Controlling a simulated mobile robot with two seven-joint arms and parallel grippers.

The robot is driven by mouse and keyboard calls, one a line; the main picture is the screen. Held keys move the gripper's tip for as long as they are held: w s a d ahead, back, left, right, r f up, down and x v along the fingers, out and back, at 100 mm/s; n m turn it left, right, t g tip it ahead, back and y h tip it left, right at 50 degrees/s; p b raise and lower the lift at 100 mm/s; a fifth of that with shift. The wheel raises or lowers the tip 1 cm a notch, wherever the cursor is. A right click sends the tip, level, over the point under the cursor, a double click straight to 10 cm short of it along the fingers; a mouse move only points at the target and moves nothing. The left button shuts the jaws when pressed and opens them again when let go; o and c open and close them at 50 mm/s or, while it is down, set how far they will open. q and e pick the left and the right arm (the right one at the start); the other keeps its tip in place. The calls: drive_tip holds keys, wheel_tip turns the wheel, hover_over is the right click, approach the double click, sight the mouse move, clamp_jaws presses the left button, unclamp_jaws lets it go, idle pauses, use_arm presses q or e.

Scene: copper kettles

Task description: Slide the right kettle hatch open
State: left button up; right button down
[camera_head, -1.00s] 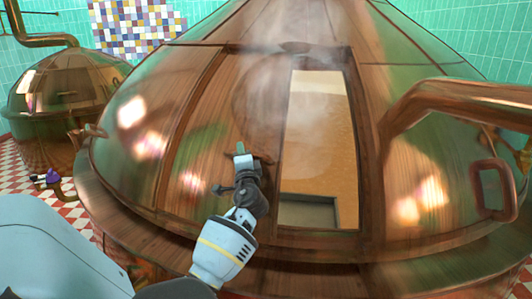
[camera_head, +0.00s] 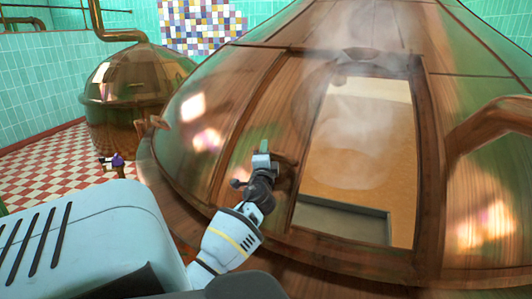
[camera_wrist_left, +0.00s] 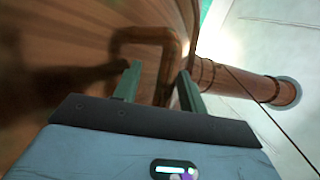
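The big copper kettle (camera_head: 205,130) fills the right of the head view. Its hatch panel (camera_head: 287,115) stands slid to the left, leaving a tall opening (camera_head: 355,135) with tan contents and steam. A copper handle (camera_head: 287,168) sits on the panel, left of the opening. My left gripper (camera_head: 264,150) is at this handle. In the left wrist view the gripper's two fingers (camera_wrist_left: 158,88) are apart, with part of the looped handle (camera_wrist_left: 145,35) showing between and beyond them. Whether they touch it, I cannot tell. My right gripper is out of view.
A smaller copper kettle (camera_head: 130,85) stands at the back left. A curved copper pipe (camera_head: 490,125) crosses the right side. A small purple-topped item (camera_head: 117,160) stands near the checkered floor (camera_head: 60,165), which is clear at left.

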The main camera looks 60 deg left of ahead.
use_arm(q)
drive_tip(key=shift+w+r, duration=0.15)
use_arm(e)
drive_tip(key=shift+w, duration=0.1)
use_arm(q)
drive_tip(key=shift+d, duration=0.25)
drive_tip(key=v, duration=0.7)
drive_tip(key=shift+s+b, duration=0.3)
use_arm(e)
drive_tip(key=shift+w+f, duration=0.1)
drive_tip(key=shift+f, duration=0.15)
use_arm(q)
drive_tip(key=shift+d, duration=0.1)
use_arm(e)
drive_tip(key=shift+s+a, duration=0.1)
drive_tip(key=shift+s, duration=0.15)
